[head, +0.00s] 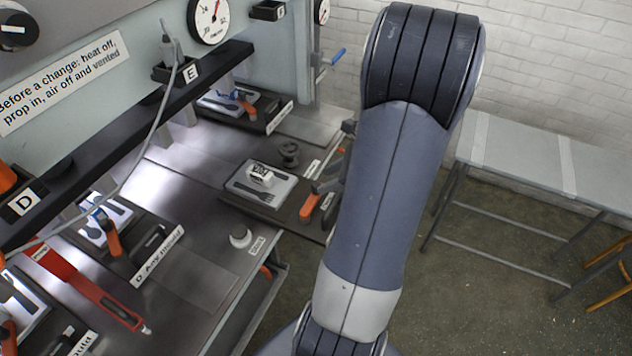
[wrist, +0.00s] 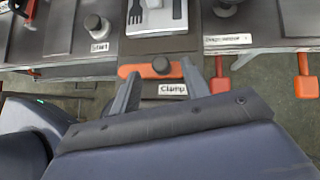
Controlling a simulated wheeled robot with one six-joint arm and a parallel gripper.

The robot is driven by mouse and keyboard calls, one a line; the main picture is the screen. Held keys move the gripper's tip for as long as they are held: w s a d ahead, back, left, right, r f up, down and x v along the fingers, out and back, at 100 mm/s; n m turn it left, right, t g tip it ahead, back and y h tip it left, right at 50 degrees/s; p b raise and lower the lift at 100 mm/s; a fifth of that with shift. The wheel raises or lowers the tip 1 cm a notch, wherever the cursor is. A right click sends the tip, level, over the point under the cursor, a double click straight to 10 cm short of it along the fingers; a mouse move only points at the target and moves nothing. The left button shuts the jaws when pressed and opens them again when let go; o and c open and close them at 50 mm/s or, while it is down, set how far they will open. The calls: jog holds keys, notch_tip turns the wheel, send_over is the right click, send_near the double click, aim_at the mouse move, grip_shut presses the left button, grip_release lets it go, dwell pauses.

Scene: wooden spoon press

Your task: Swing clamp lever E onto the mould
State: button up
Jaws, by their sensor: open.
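An orange clamp lever (wrist: 136,71) with a black knob (wrist: 161,65) lies along the front edge of the mould plate, beside a "Clamp" label (wrist: 172,89). No letter E is readable on it. It also shows in the head view (head: 308,208). The grey mould (wrist: 150,18), with a fork-shaped recess, lies behind it; in the head view the mould (head: 243,187) carries a small white block (head: 261,174). My gripper (wrist: 161,68) is open, its fingers on either side of the knob. Whether they touch it I cannot tell. My arm hides part of this area in the head view.
A pale button (head: 240,236) stands left of the plate. A red handle (head: 90,285) is at lower left. A grey bench (head: 515,150) stands right, with open floor between.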

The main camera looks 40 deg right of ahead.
aim_at(316, 184)
jog(key=x, duration=0.4)
jog(key=shift+w+a+f, duration=0.2)
jog(key=shift+w+f, duration=0.05)
grip_shut()
dwell(0.4)
